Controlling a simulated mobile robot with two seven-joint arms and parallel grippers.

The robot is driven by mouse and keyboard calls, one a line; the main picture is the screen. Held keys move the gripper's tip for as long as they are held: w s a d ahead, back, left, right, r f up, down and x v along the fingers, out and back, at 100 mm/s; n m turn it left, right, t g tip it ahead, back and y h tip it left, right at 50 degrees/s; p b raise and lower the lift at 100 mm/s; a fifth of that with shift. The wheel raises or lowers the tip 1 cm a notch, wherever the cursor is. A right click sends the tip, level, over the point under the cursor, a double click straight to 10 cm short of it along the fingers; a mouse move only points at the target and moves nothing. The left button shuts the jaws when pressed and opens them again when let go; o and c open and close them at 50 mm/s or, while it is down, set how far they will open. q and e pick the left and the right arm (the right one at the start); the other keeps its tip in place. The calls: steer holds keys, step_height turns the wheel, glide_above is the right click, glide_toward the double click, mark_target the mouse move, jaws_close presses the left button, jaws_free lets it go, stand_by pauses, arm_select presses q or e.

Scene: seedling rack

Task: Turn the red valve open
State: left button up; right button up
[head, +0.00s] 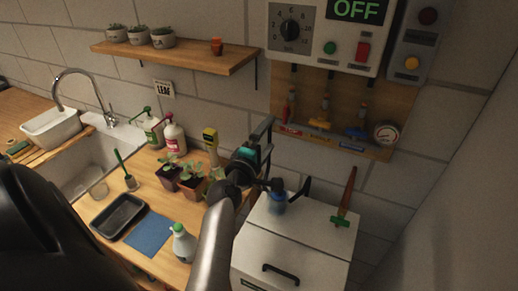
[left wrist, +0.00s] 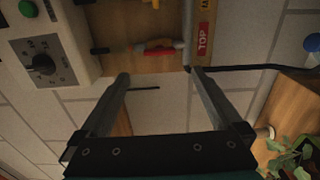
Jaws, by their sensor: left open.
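The red valve (head: 290,110) is the leftmost of three coloured valves on the wooden wall board, above a red "TOP" label. Its red lever also shows in the left wrist view (left wrist: 155,49), beyond the fingertips. My left gripper (head: 268,130) is open and empty, just below and left of the red valve in the head view. In the left wrist view its two fingers (left wrist: 157,76) stand apart with a gap between them, and the lever appears beyond that gap, not touched. My right gripper is not in view.
Yellow (head: 320,124) and blue (head: 355,132) valves and a gauge (head: 385,133) are right of the red one. A control box (head: 325,35) reading OFF hangs above. Potted seedlings (head: 191,185) and a white cabinet (head: 290,250) stand below. A shelf (head: 180,56) is left.

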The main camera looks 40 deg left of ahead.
arm_select(q)
steer(key=shift+b+v, duration=0.3)
steer(key=shift+v, duration=2.4)
steer(key=shift+d, duration=0.1)
